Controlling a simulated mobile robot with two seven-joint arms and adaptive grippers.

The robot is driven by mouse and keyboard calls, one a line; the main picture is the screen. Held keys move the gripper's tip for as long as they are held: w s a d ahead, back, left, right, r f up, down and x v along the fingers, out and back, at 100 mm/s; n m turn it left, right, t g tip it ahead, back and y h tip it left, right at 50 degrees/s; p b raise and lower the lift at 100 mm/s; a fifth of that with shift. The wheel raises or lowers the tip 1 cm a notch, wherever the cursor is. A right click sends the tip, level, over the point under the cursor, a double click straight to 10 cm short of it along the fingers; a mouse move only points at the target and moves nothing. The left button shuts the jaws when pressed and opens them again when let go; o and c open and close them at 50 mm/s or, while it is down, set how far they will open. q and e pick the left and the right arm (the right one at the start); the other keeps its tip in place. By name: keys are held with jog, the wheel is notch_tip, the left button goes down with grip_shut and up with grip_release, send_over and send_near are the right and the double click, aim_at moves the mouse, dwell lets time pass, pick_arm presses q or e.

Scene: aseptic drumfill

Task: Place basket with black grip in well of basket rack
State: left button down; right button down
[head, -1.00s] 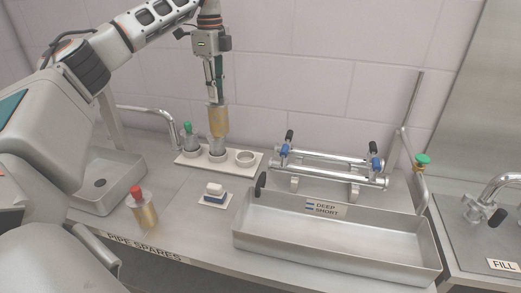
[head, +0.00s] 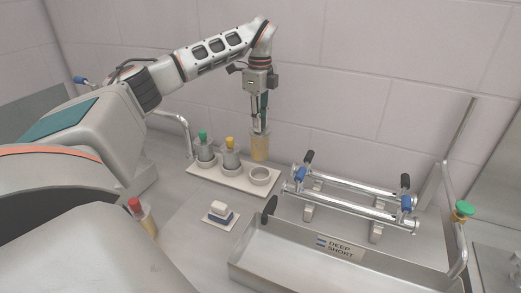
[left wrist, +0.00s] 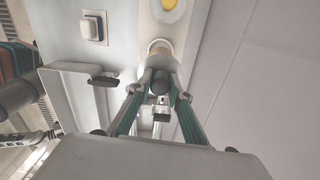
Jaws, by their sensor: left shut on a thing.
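My left gripper (head: 260,124) is shut on the basket with the black grip (head: 260,147), a gold mesh cylinder held upright. In the left wrist view the dark grip (left wrist: 160,81) sits between the fingers. The white basket rack (head: 246,185) stands by the wall with three wells in a row. A green-topped basket (head: 204,151) is in the left well and a yellow-topped basket (head: 231,155) in the middle one. The right well (head: 261,176) is an empty ring. The held basket's lower end appears just above this ring; the exact gap cannot be told. My right gripper is not in view.
A red-topped basket (head: 142,214) stands at the left. A white and blue block (head: 219,212) lies in front of the rack. To the right are a chrome double-rail frame (head: 350,203) with blue clamps and a steel basin (head: 290,253).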

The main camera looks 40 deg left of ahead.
aim_at(260, 148)
pick_arm(q)
notch_tip(260, 148, down, 10)
jog(key=shift+r, duration=0.1)
dwell(0.4)
jog(key=c, duration=1.9)
grip_release()
jog(key=shift+f, duration=0.2)
notch_tip(260, 148, up, 12)
jog(key=shift+r, duration=0.15)
